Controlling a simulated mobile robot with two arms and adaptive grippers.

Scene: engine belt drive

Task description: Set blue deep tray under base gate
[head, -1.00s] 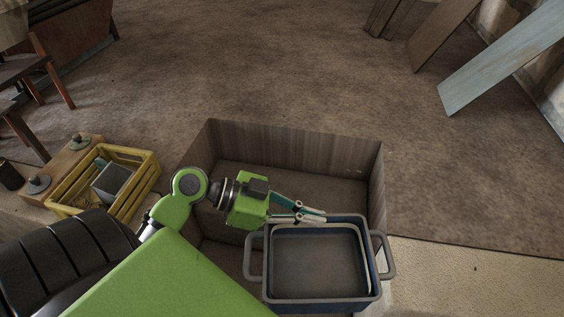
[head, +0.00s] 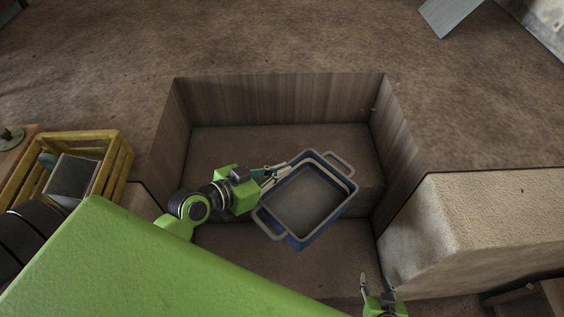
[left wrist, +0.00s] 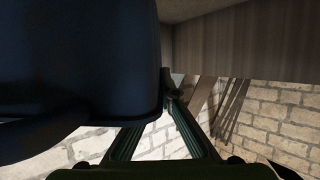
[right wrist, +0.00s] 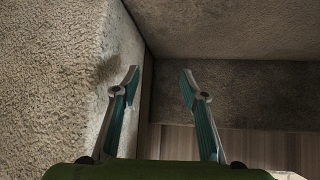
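The blue deep tray (head: 328,226) has grey loop handles at two ends and a pale inner edge. It looks empty and is turned diagonally over a wood-walled recess in the head view. My left gripper (head: 273,173) is at the tray's upper left rim, with its fingers closed together on it. In the left wrist view the dark tray (left wrist: 80,60) fills the left side against the fingertips (left wrist: 172,92). My right gripper (head: 376,284) is open and empty at the lower right, apart from the tray; its spread fingers show in the right wrist view (right wrist: 158,78). I cannot identify the base gate.
The recess has wooden side walls (head: 280,100) and a stepped floor (head: 230,145). A pale rough block (head: 480,220) stands on the right, close to my right gripper. A yellow crate (head: 118,165) holding a grey box is at the left. Open floor lies beyond the recess.

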